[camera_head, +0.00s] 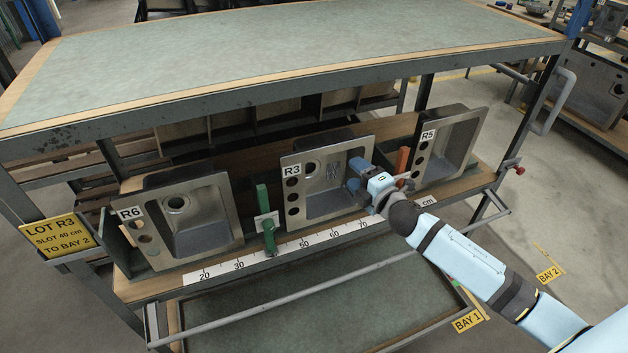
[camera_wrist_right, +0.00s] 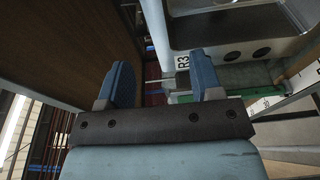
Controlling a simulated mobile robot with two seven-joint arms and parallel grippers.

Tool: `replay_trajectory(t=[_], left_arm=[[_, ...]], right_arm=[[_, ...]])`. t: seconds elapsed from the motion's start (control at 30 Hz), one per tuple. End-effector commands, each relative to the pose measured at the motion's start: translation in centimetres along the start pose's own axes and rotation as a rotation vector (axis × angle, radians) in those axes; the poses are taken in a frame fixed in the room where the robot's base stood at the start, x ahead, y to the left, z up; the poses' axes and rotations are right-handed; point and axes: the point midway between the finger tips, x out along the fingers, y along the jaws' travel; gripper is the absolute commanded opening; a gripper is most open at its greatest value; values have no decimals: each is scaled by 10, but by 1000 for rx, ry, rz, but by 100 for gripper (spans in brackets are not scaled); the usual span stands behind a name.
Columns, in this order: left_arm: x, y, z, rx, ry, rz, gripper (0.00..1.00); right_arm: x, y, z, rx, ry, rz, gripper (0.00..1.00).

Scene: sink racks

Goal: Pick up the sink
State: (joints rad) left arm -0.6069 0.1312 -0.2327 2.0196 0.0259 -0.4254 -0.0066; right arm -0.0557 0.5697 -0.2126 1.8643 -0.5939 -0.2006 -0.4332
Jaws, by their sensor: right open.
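Three steel sinks stand tilted back on the rack's middle shelf: sink R6 (camera_head: 203,218) at the left, sink R3 (camera_head: 322,190) in the middle and sink R5 (camera_head: 452,143) at the right. My right gripper (camera_head: 362,187) is open at the right side of sink R3 and hides part of its edge. In the right wrist view, the two blue fingers of the right gripper (camera_wrist_right: 163,80) are apart, with no object clearly between them. There, sink R3 (camera_wrist_right: 225,30) shows beside the right-hand finger, its label near that fingertip. I cannot tell whether they touch. My left gripper is out of view.
A yellow sign (camera_head: 50,238) reads LOT R3, SLOT 40 cm, TO BAY 2. A ruler (camera_head: 300,246) runs along the shelf front. A green divider (camera_head: 265,212) and an orange divider (camera_head: 402,160) stand between sinks. The wide top shelf (camera_head: 270,45) overhangs. A rail (camera_head: 300,290) crosses in front.

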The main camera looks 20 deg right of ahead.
Motion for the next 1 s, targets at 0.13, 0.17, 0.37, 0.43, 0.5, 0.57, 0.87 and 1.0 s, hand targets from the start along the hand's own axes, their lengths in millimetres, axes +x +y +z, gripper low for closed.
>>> replay_trajectory(t=[0.13,0.17,0.37,0.43,0.5,0.57,0.87,1.0], left_arm=[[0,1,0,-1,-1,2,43],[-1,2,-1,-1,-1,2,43],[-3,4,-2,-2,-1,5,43],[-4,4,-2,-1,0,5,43],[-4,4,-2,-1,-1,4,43],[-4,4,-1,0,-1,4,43],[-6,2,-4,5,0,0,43],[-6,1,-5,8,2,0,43]], right_arm=[[10,2,2,-10,0,5,60],[14,3,2,-10,-1,6,60],[54,4,1,-8,0,6,60],[66,3,1,-8,-1,5,60],[76,3,1,-8,0,4,60],[82,2,1,-8,0,4,60],[111,7,4,-9,0,5,60],[130,6,4,-8,0,4,60]])
